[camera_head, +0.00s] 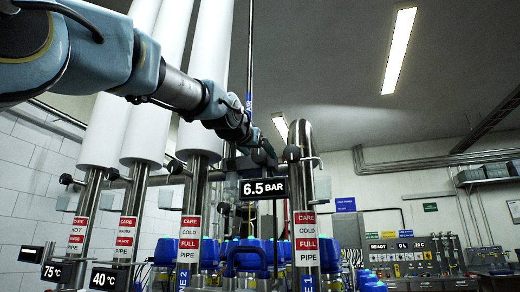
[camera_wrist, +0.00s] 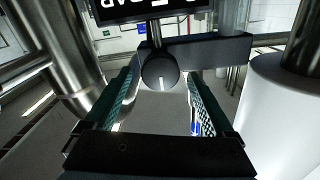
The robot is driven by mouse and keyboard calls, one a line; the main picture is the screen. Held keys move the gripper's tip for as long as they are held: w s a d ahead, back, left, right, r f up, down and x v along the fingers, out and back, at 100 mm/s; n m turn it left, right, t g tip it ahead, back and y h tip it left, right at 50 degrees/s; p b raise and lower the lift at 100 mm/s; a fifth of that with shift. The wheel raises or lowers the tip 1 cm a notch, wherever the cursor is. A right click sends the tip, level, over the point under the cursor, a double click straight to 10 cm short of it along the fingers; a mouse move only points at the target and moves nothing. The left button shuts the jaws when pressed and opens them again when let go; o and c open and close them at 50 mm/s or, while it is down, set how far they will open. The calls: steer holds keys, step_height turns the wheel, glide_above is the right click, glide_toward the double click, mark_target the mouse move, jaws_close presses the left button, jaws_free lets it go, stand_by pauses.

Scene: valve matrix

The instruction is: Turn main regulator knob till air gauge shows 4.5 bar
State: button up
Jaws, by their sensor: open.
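The air gauge display (camera_head: 263,188) reads 6.5 BAR in the head view. Part of a display (camera_wrist: 150,10) with upside-down lettering shows at the top of the wrist view. A dark round knob (camera_wrist: 160,73) with a white pointer mark sits below that display, on a short stem. My gripper (camera_wrist: 161,78) is open, with one green-padded finger on each side of the knob in the picture. Gaps show between knob and fingers; I cannot tell how deep it sits between them. In the head view my gripper (camera_head: 262,156) is small and dark just above the gauge display, and the knob cannot be made out there.
A dark bracket bar (camera_wrist: 208,50) runs beside the knob. Thick metal pipes stand close on both sides, including a labelled one (camera_head: 305,205) right of the gauge. Other displays read 75 °C (camera_head: 55,272) and 40 °C (camera_head: 104,279). A control panel (camera_head: 410,253) stands farther back.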

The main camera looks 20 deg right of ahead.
steer(key=shift+p+x, duration=0.3)
steer(key=shift+x, duration=0.85)
steer(key=c, duration=1.4)
